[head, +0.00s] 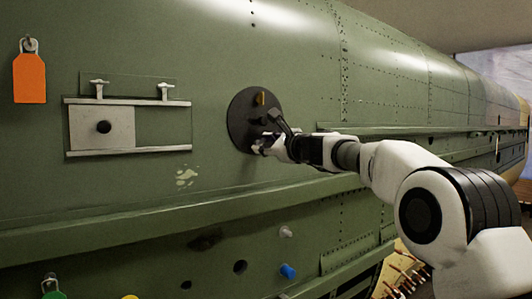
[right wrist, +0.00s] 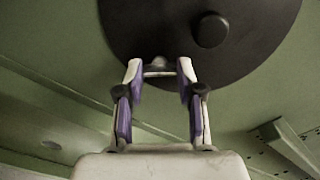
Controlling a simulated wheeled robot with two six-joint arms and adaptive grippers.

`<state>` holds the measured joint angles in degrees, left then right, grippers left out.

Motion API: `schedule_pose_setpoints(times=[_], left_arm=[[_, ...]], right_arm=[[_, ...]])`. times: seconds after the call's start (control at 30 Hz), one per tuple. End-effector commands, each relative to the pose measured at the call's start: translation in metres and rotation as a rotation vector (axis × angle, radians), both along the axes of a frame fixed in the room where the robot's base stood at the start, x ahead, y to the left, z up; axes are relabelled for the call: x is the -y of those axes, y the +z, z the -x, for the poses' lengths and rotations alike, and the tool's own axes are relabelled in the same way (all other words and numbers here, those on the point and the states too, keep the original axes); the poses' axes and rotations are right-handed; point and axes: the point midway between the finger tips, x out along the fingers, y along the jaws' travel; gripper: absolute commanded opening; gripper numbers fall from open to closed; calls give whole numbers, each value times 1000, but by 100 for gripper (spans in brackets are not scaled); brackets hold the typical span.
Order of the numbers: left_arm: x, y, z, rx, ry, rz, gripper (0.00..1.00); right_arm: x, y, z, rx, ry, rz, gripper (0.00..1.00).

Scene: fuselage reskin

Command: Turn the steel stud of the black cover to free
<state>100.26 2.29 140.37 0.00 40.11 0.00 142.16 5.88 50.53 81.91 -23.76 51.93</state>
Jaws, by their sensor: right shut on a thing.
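The black cover (head: 239,118) is a round disc on the green fuselage skin. It also fills the top of the right wrist view (right wrist: 150,30). My right gripper (head: 264,148) is at the cover's lower edge in the head view. In the right wrist view, its two fingertips (right wrist: 159,72) are shut on the steel stud (right wrist: 158,67), a small grey piece near the cover's rim. The fingers partly hide the stud, so its turn angle is hard to tell. My left gripper is not in view.
To the left are a railed frame with a pale plate (head: 100,128) and an orange tag (head: 30,78). A green ledge (head: 150,218) runs below.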

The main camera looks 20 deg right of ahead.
Motion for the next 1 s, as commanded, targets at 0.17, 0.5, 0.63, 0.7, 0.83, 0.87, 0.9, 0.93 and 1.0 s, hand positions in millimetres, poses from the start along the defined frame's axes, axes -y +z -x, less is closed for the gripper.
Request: schedule_pose_setpoints(times=[0.17,0.5,0.63,0.7,0.83,0.87,0.9,0.93,1.0], left_arm=[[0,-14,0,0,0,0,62],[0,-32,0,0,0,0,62],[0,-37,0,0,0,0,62],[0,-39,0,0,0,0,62],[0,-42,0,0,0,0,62],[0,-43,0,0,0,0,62],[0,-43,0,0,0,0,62],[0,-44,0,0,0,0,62],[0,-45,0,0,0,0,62]], right_arm=[[0,0,1,62,-2,155,2],[0,1,1,171,-3,454,2],[0,1,1,208,-4,555,2],[0,2,1,225,-5,604,2],[0,2,1,252,-6,679,2],[0,2,1,258,-5,694,2],[0,2,1,264,-5,710,2],[0,2,1,268,-5,721,2],[0,2,1,276,-4,745,2]])
